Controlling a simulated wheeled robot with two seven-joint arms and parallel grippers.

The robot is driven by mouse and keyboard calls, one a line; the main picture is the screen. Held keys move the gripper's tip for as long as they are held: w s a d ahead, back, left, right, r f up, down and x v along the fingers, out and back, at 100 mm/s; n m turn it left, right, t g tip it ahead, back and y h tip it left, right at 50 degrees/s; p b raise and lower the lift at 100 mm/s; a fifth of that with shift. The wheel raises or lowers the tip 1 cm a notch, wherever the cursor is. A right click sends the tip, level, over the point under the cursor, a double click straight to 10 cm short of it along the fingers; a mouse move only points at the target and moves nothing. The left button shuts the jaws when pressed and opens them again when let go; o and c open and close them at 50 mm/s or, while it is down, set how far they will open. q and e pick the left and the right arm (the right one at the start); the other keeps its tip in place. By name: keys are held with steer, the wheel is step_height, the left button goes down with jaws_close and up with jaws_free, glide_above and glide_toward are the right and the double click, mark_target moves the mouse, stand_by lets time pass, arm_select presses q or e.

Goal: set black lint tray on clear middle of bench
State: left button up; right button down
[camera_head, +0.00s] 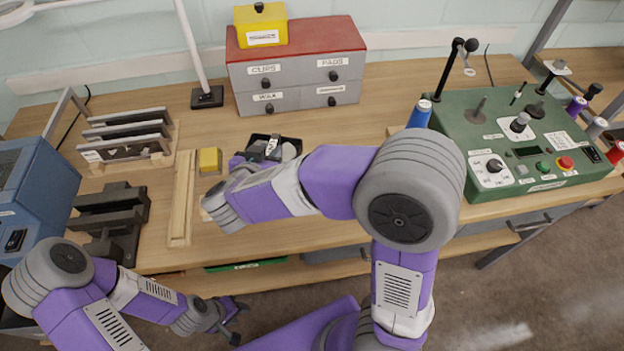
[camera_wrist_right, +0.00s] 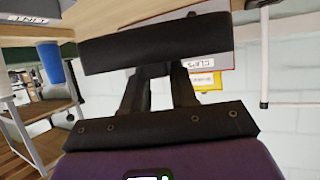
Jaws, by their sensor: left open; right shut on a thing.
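My right gripper (camera_head: 238,163) is shut on the tray's left side. In the right wrist view, the dark fingers (camera_wrist_right: 160,92) reach to a black bar-like part (camera_wrist_right: 155,43), probably the tray. I cannot tell whether the tray touches the bench (camera_head: 335,210). My left gripper (camera_head: 238,318) is open and empty, low in front of the bench.
The drawer unit (camera_head: 300,87) with a yellow box (camera_head: 262,27) stands behind. A yellow block (camera_head: 210,161) and wooden rail (camera_head: 181,198) lie left. Bare bench shows in front of the tray.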

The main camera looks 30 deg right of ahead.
steer(key=shift+m+g+h, duration=0.3)
steer(key=shift+m+h, duration=0.1)
steer(key=shift+m, duration=0.1)
steer(key=s+f+b, duration=0.1)
steer(key=f+b, duration=0.1)
steer(key=f, duration=0.1)
steer(key=s+a+f+b, duration=0.1)
steer(key=f+b, duration=0.1)
steer(key=f, duration=0.2)
steer(key=s+f+b, duration=0.1)
steer(key=f+b, duration=0.1)
steer(key=f, duration=0.2)
steer(key=shift+s+a, duration=0.15)
steer(key=shift+s, duration=0.05)
steer(key=shift+f, duration=0.15)
steer(key=c, duration=0.9)
jaws_free()
